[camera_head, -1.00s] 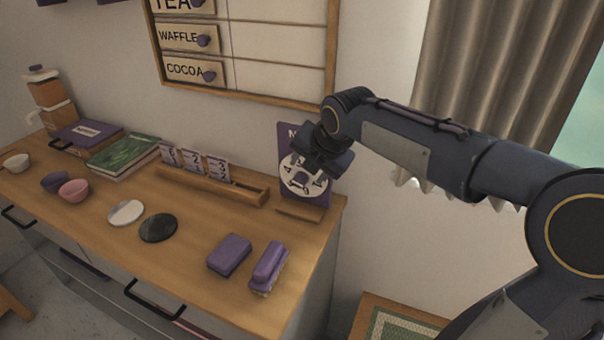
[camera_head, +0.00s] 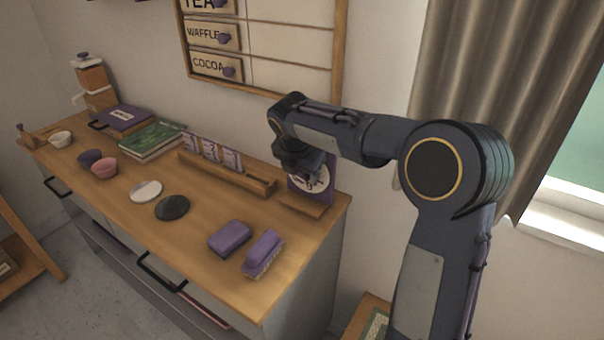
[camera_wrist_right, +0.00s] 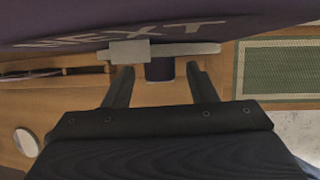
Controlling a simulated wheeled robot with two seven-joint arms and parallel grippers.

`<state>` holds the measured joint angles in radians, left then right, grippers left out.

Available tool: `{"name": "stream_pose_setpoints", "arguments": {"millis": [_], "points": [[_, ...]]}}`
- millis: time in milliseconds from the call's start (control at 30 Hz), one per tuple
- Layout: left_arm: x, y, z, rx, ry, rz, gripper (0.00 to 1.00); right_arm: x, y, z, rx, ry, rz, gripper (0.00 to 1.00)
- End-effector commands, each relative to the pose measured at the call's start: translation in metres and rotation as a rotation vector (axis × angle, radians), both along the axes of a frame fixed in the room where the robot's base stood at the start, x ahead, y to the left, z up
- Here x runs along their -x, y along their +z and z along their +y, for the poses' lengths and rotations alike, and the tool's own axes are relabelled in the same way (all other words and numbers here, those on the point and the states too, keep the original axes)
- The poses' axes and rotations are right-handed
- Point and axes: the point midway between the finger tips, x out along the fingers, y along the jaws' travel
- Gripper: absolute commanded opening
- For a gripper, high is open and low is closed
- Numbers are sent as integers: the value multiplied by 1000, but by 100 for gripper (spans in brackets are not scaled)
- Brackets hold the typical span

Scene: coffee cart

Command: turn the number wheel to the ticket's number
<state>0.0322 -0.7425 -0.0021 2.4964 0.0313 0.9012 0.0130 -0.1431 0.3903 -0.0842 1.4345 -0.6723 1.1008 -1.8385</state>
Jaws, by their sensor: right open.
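The number wheel (camera_head: 322,179) is a white disc with dark digits on a purple upright board at the right end of the counter. My right gripper (camera_head: 302,168) is in front of the wheel and covers its left part, so the number it is set to cannot be read. In the right wrist view the gripper's jaws (camera_wrist_right: 160,72) are open below the purple board marked NEXT (camera_wrist_right: 125,33). A pale grey bar (camera_wrist_right: 130,51) lies just beyond the fingertips. Several number tickets (camera_head: 211,150) stand in a wooden rail; their digits are too small to read surely. My left gripper is out of view.
The wooden rail (camera_head: 245,181) runs left of the wheel. A purple block (camera_head: 229,237) and a purple-topped brush-like item (camera_head: 263,251) lie near the counter's front right. Dark (camera_head: 172,207) and pale (camera_head: 146,190) discs and bowls (camera_head: 104,168) are further left.

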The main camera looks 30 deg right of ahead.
Motion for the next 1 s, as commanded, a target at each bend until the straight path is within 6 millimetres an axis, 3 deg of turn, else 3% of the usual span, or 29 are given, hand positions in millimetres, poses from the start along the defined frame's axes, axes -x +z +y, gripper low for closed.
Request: {"name": "stream_pose_setpoints", "arguments": {"millis": [333,700,1000], "points": [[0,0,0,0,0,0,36,-2,-6,-2,0,0,-1,52],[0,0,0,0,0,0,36,-2,-5,-2,0,0,-1,7],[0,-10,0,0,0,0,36,0,-8,-3,-28,-1,-49,7]]}}
